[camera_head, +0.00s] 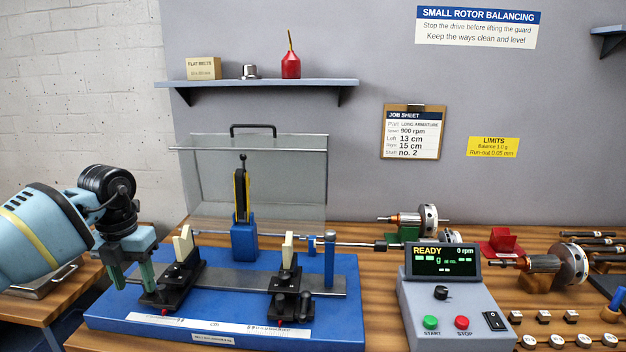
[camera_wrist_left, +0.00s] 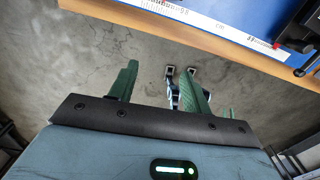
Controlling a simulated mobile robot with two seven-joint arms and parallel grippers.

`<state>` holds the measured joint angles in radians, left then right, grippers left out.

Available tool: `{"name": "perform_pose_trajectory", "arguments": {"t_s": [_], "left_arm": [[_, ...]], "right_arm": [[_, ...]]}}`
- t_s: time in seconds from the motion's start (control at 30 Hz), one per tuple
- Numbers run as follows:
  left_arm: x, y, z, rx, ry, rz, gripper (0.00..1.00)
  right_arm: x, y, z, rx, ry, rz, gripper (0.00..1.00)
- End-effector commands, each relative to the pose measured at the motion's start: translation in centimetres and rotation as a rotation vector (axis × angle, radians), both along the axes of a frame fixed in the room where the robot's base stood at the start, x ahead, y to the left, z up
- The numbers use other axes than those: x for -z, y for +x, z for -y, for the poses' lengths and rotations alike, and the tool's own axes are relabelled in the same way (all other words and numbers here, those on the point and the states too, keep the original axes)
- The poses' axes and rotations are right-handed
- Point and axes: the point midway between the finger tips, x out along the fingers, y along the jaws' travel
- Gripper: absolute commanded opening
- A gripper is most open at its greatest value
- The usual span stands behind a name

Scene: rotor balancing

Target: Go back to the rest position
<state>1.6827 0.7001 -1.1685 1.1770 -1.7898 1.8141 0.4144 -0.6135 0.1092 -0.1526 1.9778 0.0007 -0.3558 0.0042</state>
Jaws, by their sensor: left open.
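My left gripper (camera_head: 132,277) is at the left end of the blue balancing machine base (camera_head: 235,312). Its green fingers point down and are apart, with nothing between them. In the left wrist view the open fingers (camera_wrist_left: 160,85) are over the grey floor, off the front edge of the bench (camera_wrist_left: 215,50). My right gripper is not in view.
Two black supports (camera_head: 178,284) (camera_head: 289,290) stand on the machine's ways; no rotor lies across them. A clear guard (camera_head: 290,180) stands behind. The control box (camera_head: 455,310) reads READY, 0 rpm. Rotors (camera_head: 412,218) (camera_head: 545,263) stand to the right. A side table (camera_head: 25,307) is at left.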

Motion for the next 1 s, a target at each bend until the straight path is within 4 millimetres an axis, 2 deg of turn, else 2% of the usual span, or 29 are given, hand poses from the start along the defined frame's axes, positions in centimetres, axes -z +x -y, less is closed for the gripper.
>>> {"name": "perform_pose_trajectory", "arguments": {"t_s": [0.03, 0.27, 0.37, 0.5, 0.6, 0.7, 0.8, 0.9, 1.0], "left_arm": [[1.7, -0.2, 1.8, 0.035, -0.050, -0.010, 0.49], [7.3, -1.5, 9.3, 0.140, -0.296, -0.026, 0.49], [9.8, -2.8, 13.5, 0.177, -0.449, -0.036, 0.49], [12.8, -5.8, 20.5, 0.190, -0.732, -0.055, 0.49], [13.9, -8.0, 24.8, 0.154, -0.943, -0.066, 0.49], [14.3, -10.1, 28.3, 0.079, -1.147, -0.077, 0.49], [14.2, -11.7, 30.7, -0.033, -1.337, -0.087, 0.49], [14.1, -12.9, 32.1, -0.182, -1.509, -0.092, 0.49], [14.2, -13.6, 32.5, -0.367, -1.656, -0.096, 0.49]], "right_arm": [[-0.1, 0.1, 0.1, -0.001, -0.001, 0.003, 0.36], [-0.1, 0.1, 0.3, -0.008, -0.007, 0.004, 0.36], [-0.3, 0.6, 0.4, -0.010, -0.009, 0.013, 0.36], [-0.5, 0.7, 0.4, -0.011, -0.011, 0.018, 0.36], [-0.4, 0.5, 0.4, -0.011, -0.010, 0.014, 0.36], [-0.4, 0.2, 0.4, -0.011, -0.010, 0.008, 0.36], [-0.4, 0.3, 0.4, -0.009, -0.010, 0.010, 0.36], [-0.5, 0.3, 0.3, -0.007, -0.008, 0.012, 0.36], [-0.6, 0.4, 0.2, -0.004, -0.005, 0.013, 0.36]]}}
